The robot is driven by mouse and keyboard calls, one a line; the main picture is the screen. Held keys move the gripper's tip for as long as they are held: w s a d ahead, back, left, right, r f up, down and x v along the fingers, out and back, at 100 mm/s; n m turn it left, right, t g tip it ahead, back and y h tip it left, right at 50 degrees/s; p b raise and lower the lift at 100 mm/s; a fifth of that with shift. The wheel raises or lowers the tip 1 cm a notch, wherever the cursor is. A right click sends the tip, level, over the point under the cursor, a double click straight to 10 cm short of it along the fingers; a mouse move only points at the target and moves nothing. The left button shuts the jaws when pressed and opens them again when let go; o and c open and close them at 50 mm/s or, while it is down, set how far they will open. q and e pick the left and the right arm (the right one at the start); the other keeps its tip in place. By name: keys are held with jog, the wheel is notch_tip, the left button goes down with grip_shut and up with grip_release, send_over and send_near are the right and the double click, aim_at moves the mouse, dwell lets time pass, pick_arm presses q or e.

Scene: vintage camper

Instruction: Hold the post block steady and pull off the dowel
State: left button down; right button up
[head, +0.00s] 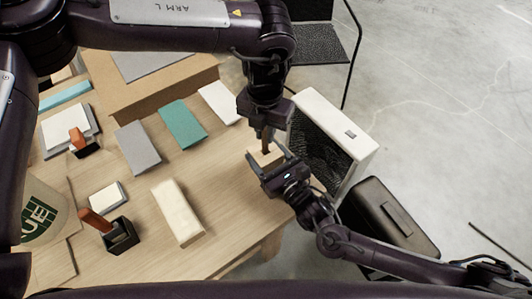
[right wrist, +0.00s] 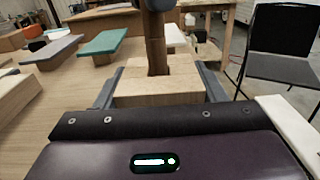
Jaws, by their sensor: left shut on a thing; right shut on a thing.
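The post block (head: 262,158) is a pale wooden block at the table's right edge. It shows large in the right wrist view (right wrist: 155,92), between the two fingers. My right gripper (head: 268,166) is shut on the block from its sides. The dowel (right wrist: 156,45) is a brown wooden rod standing upright at the block's top. Its lower end meets the block; how deep it sits inside is hidden. My left gripper (head: 266,126) comes from above and is shut on the dowel's upper part, which its fingers mostly hide.
A cream block (head: 177,212), a grey slab (head: 138,147), a teal slab (head: 183,124) and a white slab (head: 219,102) lie on the table. A dark holder (head: 121,238) with an orange-handled tool stands front left. A white cabinet (head: 350,140) stands just right of the table.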

pick_arm(q)
jog(key=shift+r, duration=0.1)
jog(key=shift+r, duration=1.95)
pick_arm(e)
jog(key=o, duration=1.1)
jog(key=shift+o, duration=0.2)
jog(key=v, duration=1.2)
pick_arm(q)
jog(key=shift+f, duration=0.1)
pick_arm(e)
jog(key=shift+d, duration=0.1)
